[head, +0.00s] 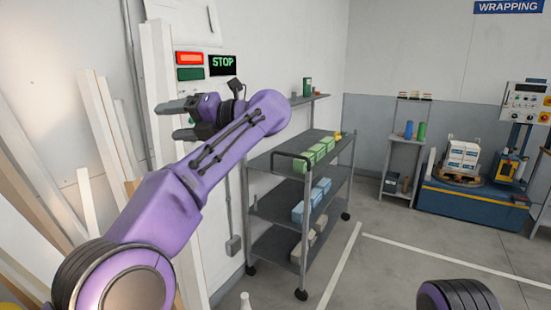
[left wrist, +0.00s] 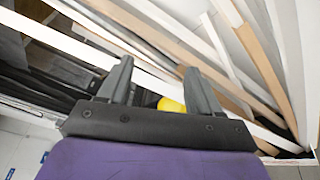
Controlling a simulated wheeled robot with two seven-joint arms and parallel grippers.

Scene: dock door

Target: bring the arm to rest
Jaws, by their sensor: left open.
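My left arm is purple and reaches up and forward in the head view. My left gripper (head: 172,120) is open and empty, with its fingers pointing left in front of the white wall post. It is just below the control panel with a lit red button (head: 189,58), a green button (head: 190,74) and a display reading STOP (head: 222,65). In the left wrist view the two grey fingers of the left gripper (left wrist: 158,90) are apart with nothing between them but background. My right gripper is not in view.
White and brown boards (head: 98,120) lean at the left, close to the arm. A grey shelf cart (head: 300,175) with green, blue and beige boxes stands right of the gripper. A wrapping machine (head: 470,200) is at the back right. The floor (head: 385,265) between is clear.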

